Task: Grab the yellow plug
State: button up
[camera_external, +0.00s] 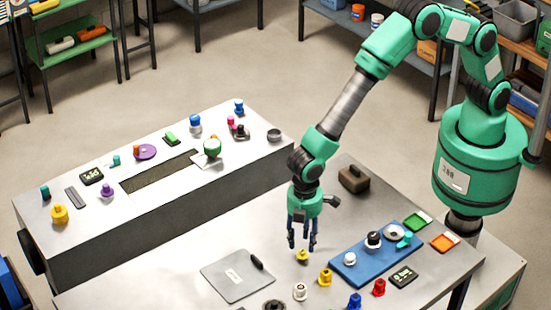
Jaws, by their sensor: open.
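My gripper (302,247) points straight down over the near table, its fingers apart. A small yellow piece (302,257) is just below and between the fingertips; I cannot tell whether they touch it. A second yellow plug-like piece (325,277) stands upright a little to the right and nearer the camera. A third yellow piece (59,214) sits on the long grey bench at the left. The pieces are too small to tell which one is the plug.
On the near table (190,285) are a grey plate (237,275), a blue board (350,270) with knobs, a white piece (300,291), a red piece (379,287), a blue piece (355,301) and a brown block (354,179). The table's left part is clear.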

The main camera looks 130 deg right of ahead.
aim_at(303, 251)
jog(key=shift+f, duration=0.15)
jog(key=shift+f+b, duration=0.4)
jog(key=shift+f, duration=2.15)
jog(key=shift+c, duration=0.2)
jog(key=c, duration=0.5)
jog(key=shift+c, duration=0.2)
